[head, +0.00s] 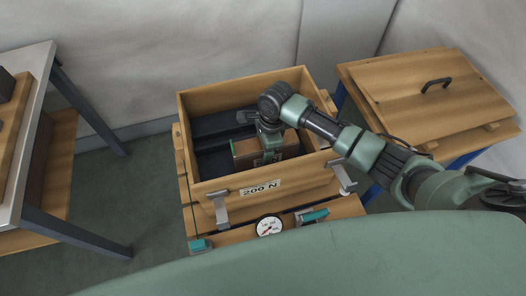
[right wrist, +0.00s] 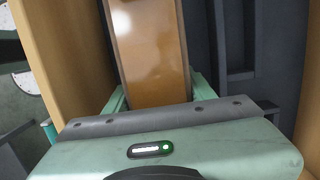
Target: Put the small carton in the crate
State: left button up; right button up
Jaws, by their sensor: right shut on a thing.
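My right gripper (head: 268,157) reaches down into the crate and is shut on the carton. The gripper and the crate's front wall hide part of the carton, and I cannot tell whether it touches the crate floor. My left gripper is not in view.
The crate has a dark, ribbed inside and a "200 N" label (head: 260,188) on its front. A dial gauge (head: 269,227) and metal clamps are at its front. A wooden lid with a black handle (head: 436,85) lies on a stand at right. A table (head: 30,110) stands at left.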

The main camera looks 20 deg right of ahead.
jog(key=shift+f, duration=0.45)
jog(key=o, duration=1.5)
jog(key=shift+f, duration=0.15)
jog(key=r, duration=0.4)
jog(key=d+r+p, duration=0.1)
jog(key=r, duration=0.7)
jog(key=shift+d+r, duration=0.1)
jog(key=shift+d, duration=0.3)
